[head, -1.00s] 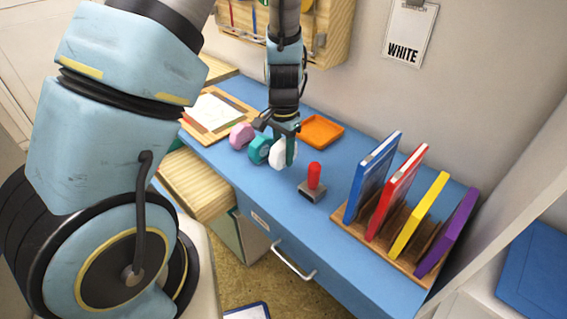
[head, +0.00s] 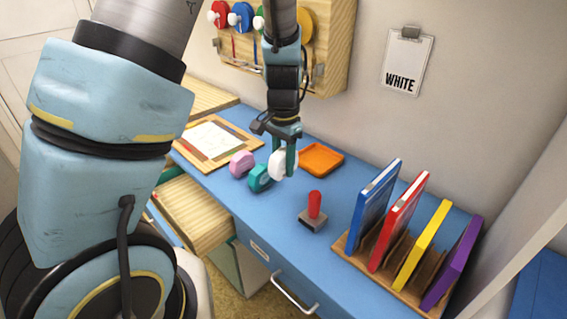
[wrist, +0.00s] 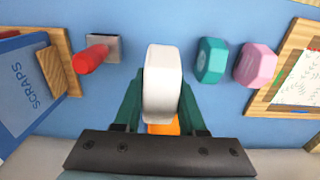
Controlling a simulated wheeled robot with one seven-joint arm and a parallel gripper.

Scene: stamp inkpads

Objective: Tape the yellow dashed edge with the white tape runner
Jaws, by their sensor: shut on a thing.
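The white tape runner (head: 277,165) is between the fingers of my gripper (head: 291,163), which is shut on it. In the wrist view the white tape runner (wrist: 162,85) sits between the two green fingers and seems to be off the desk. A teal tape runner (head: 259,178) and a pink one (head: 241,163) stand on the desk to its left in the head view. A framed board with a paper sheet (head: 213,140) lies further left. Its edge lines are too small to tell in the head view, and a yellow dashed edge cannot be made out.
A red-handled stamp (head: 314,206) stands on the blue desk, right of my gripper. An orange tray (head: 321,159) lies behind it. A wooden rack (head: 386,271) holds several coloured binders at the right. A card reading WHITE (head: 404,62) hangs on the wall.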

